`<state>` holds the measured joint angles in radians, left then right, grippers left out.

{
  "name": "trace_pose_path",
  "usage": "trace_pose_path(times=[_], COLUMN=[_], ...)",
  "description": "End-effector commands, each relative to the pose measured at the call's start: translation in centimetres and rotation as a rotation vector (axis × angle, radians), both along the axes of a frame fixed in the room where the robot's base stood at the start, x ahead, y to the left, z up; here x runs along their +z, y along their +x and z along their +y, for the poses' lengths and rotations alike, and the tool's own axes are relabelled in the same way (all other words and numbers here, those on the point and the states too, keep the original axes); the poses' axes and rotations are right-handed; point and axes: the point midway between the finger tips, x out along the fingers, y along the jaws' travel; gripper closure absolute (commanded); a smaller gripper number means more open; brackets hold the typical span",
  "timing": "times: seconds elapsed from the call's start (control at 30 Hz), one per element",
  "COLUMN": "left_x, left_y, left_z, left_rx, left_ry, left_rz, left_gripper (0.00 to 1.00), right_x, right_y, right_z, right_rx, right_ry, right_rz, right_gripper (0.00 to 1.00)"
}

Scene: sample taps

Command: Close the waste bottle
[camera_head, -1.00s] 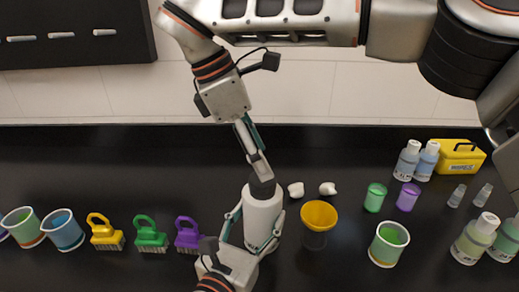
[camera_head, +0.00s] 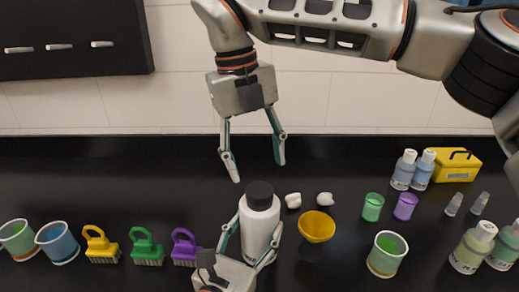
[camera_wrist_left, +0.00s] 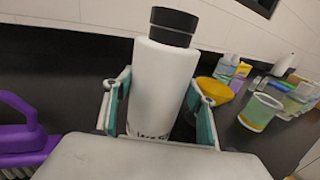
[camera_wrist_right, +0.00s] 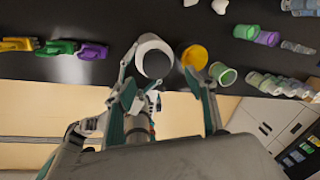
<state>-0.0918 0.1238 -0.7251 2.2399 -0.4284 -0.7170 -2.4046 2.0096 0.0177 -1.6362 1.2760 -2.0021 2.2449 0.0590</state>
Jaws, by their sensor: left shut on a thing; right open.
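The waste bottle (camera_head: 260,226) is white and upright, with a black cap (camera_head: 260,194) sitting on its mouth. My left gripper (camera_head: 248,244) is shut around the bottle's body; the left wrist view shows its fingers on both sides of the white bottle (camera_wrist_left: 160,85), with the black cap (camera_wrist_left: 174,25) on top. My right gripper (camera_head: 254,172) is open and empty, above and behind the bottle, apart from the cap. In the right wrist view, the bottle (camera_wrist_right: 154,58) shows between and beyond the open fingers.
A yellow funnel (camera_head: 317,227) stands close right of the bottle, with two small white lumps (camera_head: 309,200) behind it. Purple (camera_head: 184,247), green and yellow brushes are to the left. Cups and bottles stand at the right, near a yellow box (camera_head: 455,165).

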Motion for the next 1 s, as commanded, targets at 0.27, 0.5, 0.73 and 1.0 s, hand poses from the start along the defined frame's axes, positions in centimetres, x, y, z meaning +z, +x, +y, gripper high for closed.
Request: trace_pose_path(times=[0.27,0.5,0.73,1.0], left_x=[-0.1,-0.1,-0.1,-0.1], left_y=[0.0,0.0,0.0,0.0], left_z=[-0.1,-0.1,-0.1,-0.1], left_rx=[-0.001,-0.001,-0.001,-0.001], left_ry=[-0.001,-0.001,-0.001,-0.001], left_rz=[0.001,0.001,0.001,0.001], left_gripper=[1.00,1.00,1.00,1.00], right_x=[0.7,1.3,1.7,1.7], right_y=[0.1,0.2,0.2,0.2], right_z=[-0.3,-0.5,-0.6,-0.6], right_rx=[0.527,0.938,1.148,1.184], right_ry=[0.068,0.113,0.131,0.133], right_rz=[0.071,0.097,0.101,0.102], right_gripper=[0.44,0.44,0.44,0.44])
